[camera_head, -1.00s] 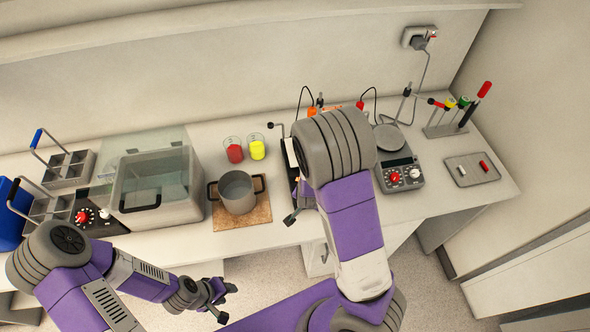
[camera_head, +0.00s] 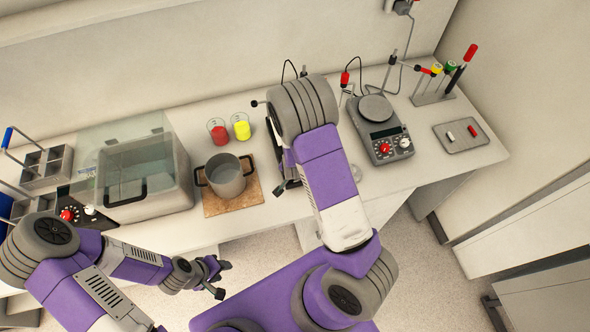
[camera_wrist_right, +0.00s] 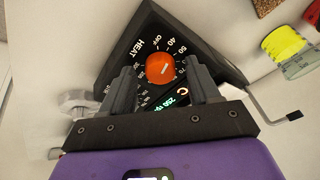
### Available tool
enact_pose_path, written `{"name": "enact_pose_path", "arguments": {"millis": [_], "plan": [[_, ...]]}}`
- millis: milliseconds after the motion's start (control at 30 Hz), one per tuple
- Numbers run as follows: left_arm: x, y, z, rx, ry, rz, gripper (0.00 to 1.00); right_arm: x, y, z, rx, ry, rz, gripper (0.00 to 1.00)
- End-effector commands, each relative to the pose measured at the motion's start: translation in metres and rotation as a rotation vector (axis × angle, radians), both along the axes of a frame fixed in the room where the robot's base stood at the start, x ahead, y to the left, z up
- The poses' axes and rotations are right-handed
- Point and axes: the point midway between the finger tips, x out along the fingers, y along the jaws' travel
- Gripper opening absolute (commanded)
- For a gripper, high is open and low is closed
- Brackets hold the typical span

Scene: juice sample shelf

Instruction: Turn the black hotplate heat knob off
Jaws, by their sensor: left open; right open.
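The black hotplate's front panel (camera_wrist_right: 130,62) fills the middle of the right wrist view, with HEAT, OFF and number marks. Its orange-red heat knob (camera_wrist_right: 160,68) has a short white line on its face; which mark it points to is unclear. A lit green display (camera_wrist_right: 172,104) reads about 250. My right gripper (camera_wrist_right: 162,88) is open, its fingers on either side of the knob, with gaps to it. In the head view my right arm hides most of this hotplate and that gripper. My left gripper (camera_head: 217,277) is open and empty, in front of the bench.
A pot (camera_head: 226,178) on a cork mat (camera_head: 220,207) stands left of my right arm, near red (camera_head: 218,135) and yellow (camera_head: 241,128) beakers. A grey hotplate (camera_head: 380,128) with a red knob stands to the right. A water bath (camera_head: 145,185) is at the left.

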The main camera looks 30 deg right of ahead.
Motion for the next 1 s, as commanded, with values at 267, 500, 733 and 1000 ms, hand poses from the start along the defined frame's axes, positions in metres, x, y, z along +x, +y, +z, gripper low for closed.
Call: {"name": "enact_pose_path", "arguments": {"millis": [267,500,733,1000], "plan": [[0.000,0.000,0.000,0.000,0.000,0.000,0.43,0.000,0.000,0.000,0.000,0.000,0.000,0.34],[0.000,0.000,0.000,0.000,0.000,0.000,0.43,0.000,0.000,0.000,0.000,0.000,0.001,0.05],[0.000,0.000,-0.003,0.000,0.000,0.000,0.43,0.000,0.000,0.000,-0.011,0.003,0.039,0.05],[0.000,0.000,-0.011,0.000,0.000,0.000,0.43,-0.001,0.000,-0.001,-0.059,0.014,0.190,0.05]]}}
